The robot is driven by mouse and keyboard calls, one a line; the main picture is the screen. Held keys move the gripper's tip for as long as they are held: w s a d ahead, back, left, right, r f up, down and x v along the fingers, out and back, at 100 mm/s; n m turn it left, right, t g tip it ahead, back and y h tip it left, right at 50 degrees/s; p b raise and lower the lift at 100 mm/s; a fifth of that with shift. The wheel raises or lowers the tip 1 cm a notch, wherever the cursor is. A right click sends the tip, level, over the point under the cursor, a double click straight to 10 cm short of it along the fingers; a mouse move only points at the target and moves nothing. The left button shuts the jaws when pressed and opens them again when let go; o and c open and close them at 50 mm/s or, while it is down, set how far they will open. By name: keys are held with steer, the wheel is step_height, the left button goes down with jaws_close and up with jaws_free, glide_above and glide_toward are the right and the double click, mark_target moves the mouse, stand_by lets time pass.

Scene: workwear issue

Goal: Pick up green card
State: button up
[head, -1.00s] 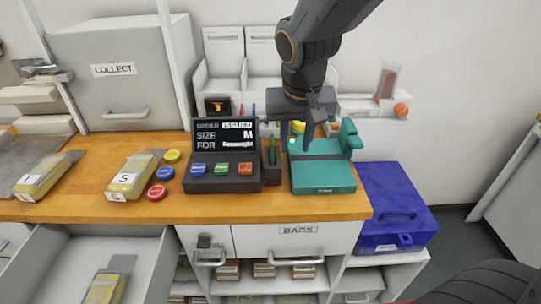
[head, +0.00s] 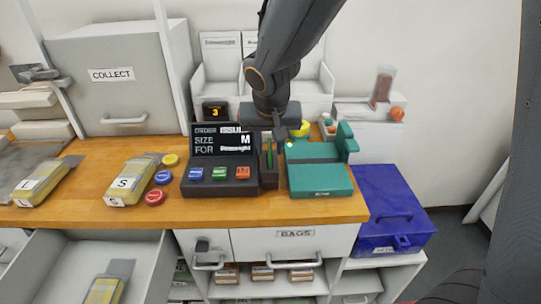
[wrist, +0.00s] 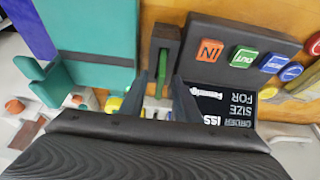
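The green card (head: 269,155) stands upright in a narrow dark holder (head: 270,178) on the wooden counter, between the order terminal and the teal machine. In the wrist view the card (wrist: 162,68) shows as a thin green edge in the holder's slot. My gripper (head: 270,138) is above and behind the holder, partly hidden by my own arm. In the wrist view its two fingers (wrist: 160,90) are apart, and the card lies in line with the gap between them. I cannot tell whether either finger touches the card.
The order terminal (head: 221,181) with blue, green and red buttons stands left of the holder. The teal machine (head: 320,180) stands close on the right. A blue box (head: 392,205) is beyond the counter's right end. Yellow packs marked S (head: 133,182) and L (head: 42,183) lie left.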

steer(key=shift+w+f, duration=0.1)
steer(key=shift+f, duration=0.25)
jaws_close()
